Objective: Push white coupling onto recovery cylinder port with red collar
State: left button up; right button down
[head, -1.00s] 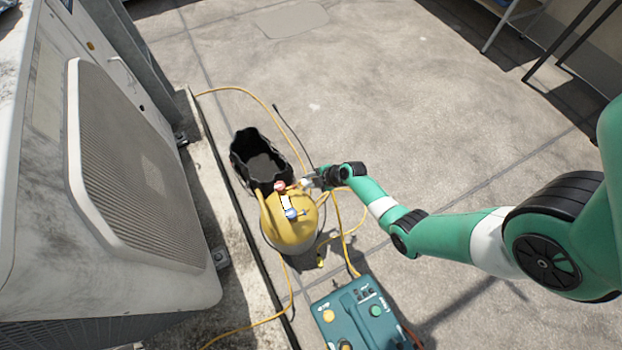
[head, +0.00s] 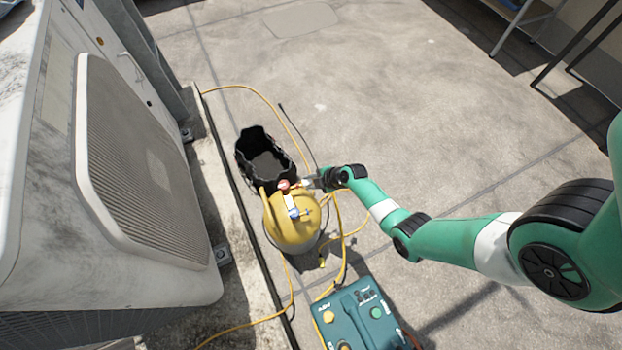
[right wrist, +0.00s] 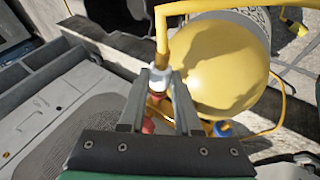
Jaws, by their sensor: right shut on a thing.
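The yellow recovery cylinder (head: 290,228) stands on the concrete, with a red-marked port (head: 283,185) and a blue-marked valve (head: 307,212) on top. My right gripper (head: 309,182) is at the cylinder's top, beside the red part. In the right wrist view, its fingers (right wrist: 160,80) are shut on the white coupling (right wrist: 158,75), on the end of a yellow hose (right wrist: 162,38). Red parts (right wrist: 149,123) show between the fingers, close to the coupling. I cannot tell whether the coupling is seated on the port. My left gripper is not in view.
A black open bin (head: 262,160) stands just behind the cylinder. A teal recovery machine (head: 358,315) sits in front, with yellow hoses around it. A large condenser (head: 140,170) stands at left on a concrete ledge.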

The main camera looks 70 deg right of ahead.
jog(key=shift+w+a, duration=0.3)
jog(key=shift+a, duration=0.05)
dwell(1.1)
jog(key=c, duration=1.1)
grip_release()
jog(key=o, duration=0.6)
jog(key=shift+w+a, duration=0.1)
jog(key=s+d, duration=0.2)
jog(key=s+d+b, duration=0.1)
jog(key=s+d, duration=0.2)
jog(key=shift+s+d, duration=0.2)
jog(key=shift+s, duration=0.05)
